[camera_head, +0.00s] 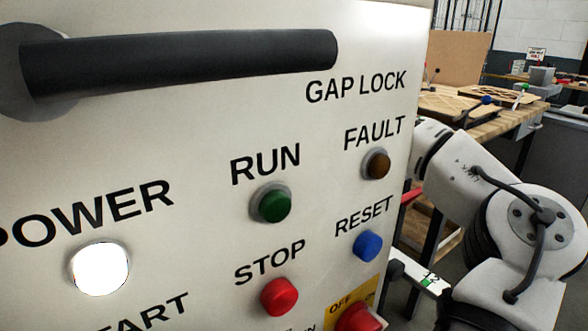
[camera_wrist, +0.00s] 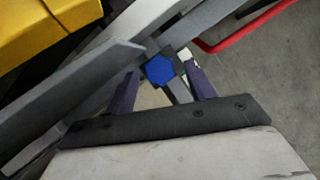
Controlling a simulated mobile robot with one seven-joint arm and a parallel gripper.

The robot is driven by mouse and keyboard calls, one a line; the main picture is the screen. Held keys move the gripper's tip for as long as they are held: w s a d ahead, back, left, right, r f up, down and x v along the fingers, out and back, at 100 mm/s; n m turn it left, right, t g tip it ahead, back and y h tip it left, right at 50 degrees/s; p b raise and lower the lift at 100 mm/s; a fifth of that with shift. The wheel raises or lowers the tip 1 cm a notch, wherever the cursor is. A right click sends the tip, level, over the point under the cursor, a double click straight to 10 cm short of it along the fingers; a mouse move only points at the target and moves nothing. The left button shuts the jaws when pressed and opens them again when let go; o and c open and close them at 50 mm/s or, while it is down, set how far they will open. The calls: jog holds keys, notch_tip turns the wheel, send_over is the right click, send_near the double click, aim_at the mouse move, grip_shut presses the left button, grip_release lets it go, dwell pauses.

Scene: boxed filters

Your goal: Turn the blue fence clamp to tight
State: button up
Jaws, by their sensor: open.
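In the wrist view, a blue knob with a many-sided face (camera_wrist: 160,70), which looks like the fence clamp, sits on a dark mount by grey metal bars. My gripper (camera_wrist: 161,72) is open, with one dark finger at each side of the knob in the picture. I cannot tell whether the fingers touch it or how far they are from it in depth. The mark for tight is not readable. In the head view my gripper and this knob do not show; the white panel fills most of that view.
A white control panel (camera_head: 215,125) with a black handle (camera_head: 180,62) and several lit or coloured buttons stands close. A wooden workbench (camera_head: 500,122) is at the back right. The wrist view shows a yellow part (camera_wrist: 40,25), a grey bar (camera_wrist: 75,95) and a red rail (camera_wrist: 240,38).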

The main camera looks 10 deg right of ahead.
jog(key=v, duration=0.6)
jog(key=shift+s+r, duration=0.2)
